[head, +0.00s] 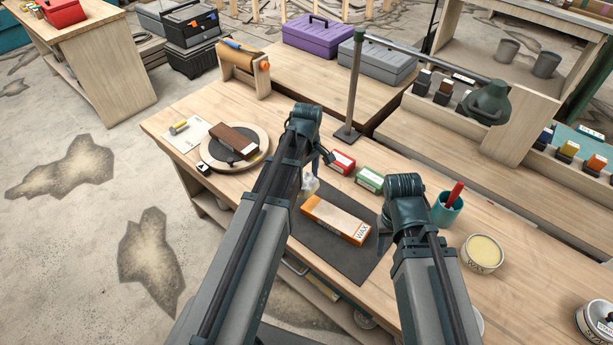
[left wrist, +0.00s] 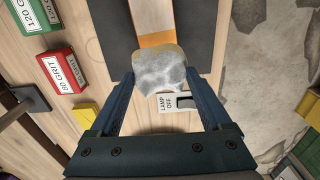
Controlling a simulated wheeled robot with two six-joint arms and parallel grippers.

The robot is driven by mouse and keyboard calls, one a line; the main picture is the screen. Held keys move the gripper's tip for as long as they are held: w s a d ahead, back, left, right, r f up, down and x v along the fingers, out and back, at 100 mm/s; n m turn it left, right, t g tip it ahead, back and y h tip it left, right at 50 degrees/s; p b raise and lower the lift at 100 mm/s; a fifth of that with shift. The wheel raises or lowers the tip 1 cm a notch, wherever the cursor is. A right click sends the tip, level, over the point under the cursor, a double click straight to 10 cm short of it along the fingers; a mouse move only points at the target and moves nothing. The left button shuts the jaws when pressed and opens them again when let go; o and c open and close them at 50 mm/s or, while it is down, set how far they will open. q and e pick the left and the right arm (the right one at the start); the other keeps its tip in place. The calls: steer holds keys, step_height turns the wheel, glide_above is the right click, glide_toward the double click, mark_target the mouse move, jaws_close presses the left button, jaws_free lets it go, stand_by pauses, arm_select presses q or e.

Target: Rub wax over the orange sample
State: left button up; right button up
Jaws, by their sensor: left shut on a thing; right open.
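The orange sample (head: 337,218) is a wooden block with orange sides and a WAX label at its right end. It lies on a dark mat (head: 329,253). My left gripper (head: 313,180) is shut on a whitish cloth pad (left wrist: 160,72), at the block's far left end. In the left wrist view the pad overlaps the end of the orange strip (left wrist: 157,40); I cannot tell if it touches. My right gripper (head: 383,222) is open beside the block's right end, its fingers mostly hidden. An open tin of pale wax (head: 484,252) stands at the right.
Red (head: 341,162) and green (head: 369,179) grit boxes stand behind the mat. A teal cup (head: 447,208) stands right of my right gripper. A lamp post (head: 354,90) rises behind. A round board (head: 234,152) with a brown block lies left. A lamp switch plate (left wrist: 176,103) is near the pad.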

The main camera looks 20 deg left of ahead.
mark_target(306, 178)
arm_select(q)
steer(key=shift+r, duration=0.1)
step_height(306, 178, up, 3)
steer(key=p, duration=0.3)
stand_by(0.3)
steer(key=shift+f, duration=0.2)
stand_by(0.4)
